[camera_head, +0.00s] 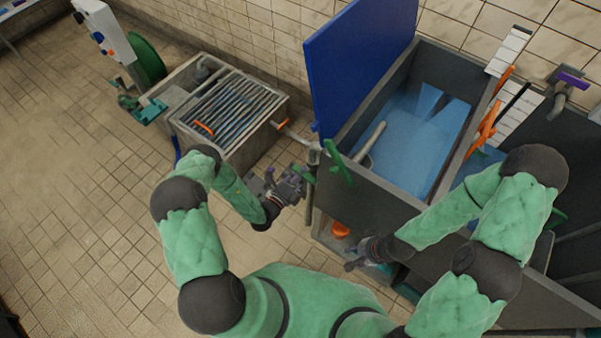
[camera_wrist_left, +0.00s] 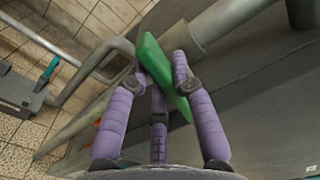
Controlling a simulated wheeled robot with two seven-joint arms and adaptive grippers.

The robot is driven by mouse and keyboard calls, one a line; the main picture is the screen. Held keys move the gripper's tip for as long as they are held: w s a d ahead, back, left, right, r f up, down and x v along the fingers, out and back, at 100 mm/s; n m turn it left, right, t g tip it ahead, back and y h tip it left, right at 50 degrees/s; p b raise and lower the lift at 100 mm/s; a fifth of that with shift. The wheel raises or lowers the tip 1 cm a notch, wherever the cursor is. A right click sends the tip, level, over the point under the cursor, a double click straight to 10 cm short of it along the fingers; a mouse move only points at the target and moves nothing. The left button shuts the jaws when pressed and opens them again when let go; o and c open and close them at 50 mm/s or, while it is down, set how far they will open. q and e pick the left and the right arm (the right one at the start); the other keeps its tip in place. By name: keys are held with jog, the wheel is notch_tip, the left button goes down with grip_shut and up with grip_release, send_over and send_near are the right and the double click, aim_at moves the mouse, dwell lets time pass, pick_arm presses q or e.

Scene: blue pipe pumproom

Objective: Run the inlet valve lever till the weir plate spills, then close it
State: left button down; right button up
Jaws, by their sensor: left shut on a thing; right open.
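My left gripper (camera_head: 300,177) is at the left end of the grey tank (camera_head: 370,205). In the left wrist view its purple fingers are shut on a green lever (camera_wrist_left: 163,75), beside a grey pipe. I cannot tell which part is the weir plate or whether water spills. My right gripper (camera_head: 360,258) is open and empty below the tank's front wall.
A grated basin (camera_head: 225,115) stands left of the tank. A tall blue panel (camera_head: 355,55) rises behind the tank. Orange parts (camera_head: 487,128) and white scale boards (camera_head: 509,50) are at the right. An orange knob (camera_head: 340,229) sits low in front.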

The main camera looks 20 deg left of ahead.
pick_arm(q)
jog(key=shift+w+a+r+n, duration=0.1)
jog(key=shift+w+n, duration=0.1)
jog(key=shift+n, duration=1.2)
jog(key=c, duration=1.1)
grip_release()
jog(key=shift+c, duration=0.2)
jog(key=shift+s, duration=0.15)
jog(key=shift+s, duration=0.1)
jog(key=v, duration=1.1)
jog(key=shift+s, duration=0.35)
